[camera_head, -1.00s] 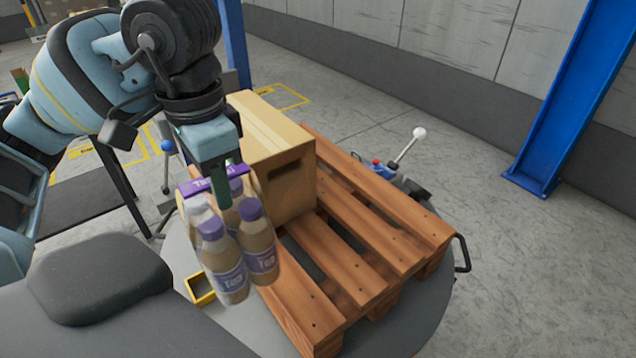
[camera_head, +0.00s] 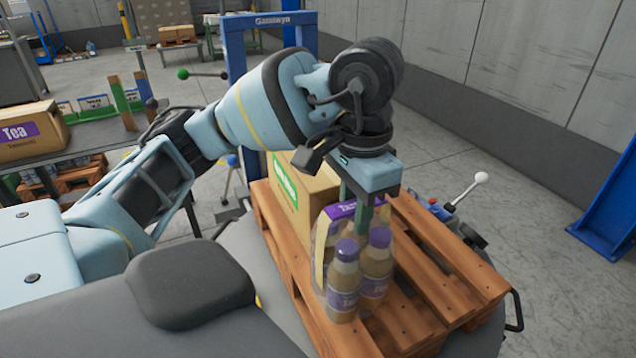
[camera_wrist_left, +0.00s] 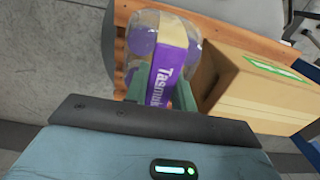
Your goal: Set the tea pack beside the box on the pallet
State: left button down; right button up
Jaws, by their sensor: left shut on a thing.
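The tea pack (camera_head: 345,277), several bottles with purple caps under a purple carry strip, hangs upright from my left gripper (camera_head: 366,208). The gripper is shut on the strip, which also shows in the left wrist view (camera_wrist_left: 171,70). The pack is in front of the cardboard box (camera_head: 305,200) in the head view and hides part of it. In the left wrist view the box (camera_wrist_left: 255,90) is just right of the pack. The box stands on the wooden pallet (camera_head: 430,255). I cannot tell whether the pack's base touches the slats. My right gripper is not in view.
Bare pallet slats lie right of the pack. A lever with a white ball (camera_head: 481,178) stands beyond the pallet's right side. A blue post (camera_head: 612,205) is at the far right. Another tea carton (camera_head: 30,132) sits on a conveyor at the left.

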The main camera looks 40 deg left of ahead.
aim_at(389, 229)
pick_arm(q)
jog(key=shift+w+d+f, duration=0.15)
jog(key=shift+w+d, duration=1.65)
jog(key=shift+w, duration=0.2)
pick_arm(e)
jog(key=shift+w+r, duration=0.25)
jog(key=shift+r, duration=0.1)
pick_arm(q)
jog(key=shift+w+d, duration=0.3)
jog(key=shift+w, duration=0.05)
jog(key=shift+f+p, duration=0.55)
jog(key=shift+f, duration=1.25)
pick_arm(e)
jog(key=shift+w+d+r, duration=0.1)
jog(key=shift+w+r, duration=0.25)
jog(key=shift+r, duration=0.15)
pick_arm(q)
jog(key=shift+f, duration=0.15)
jog(key=c, duration=1.2)
grip_release()
jog(key=shift+s, duration=0.1)
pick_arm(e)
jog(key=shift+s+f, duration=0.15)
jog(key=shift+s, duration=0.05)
pick_arm(q)
jog(key=shift+o, duration=0.2)
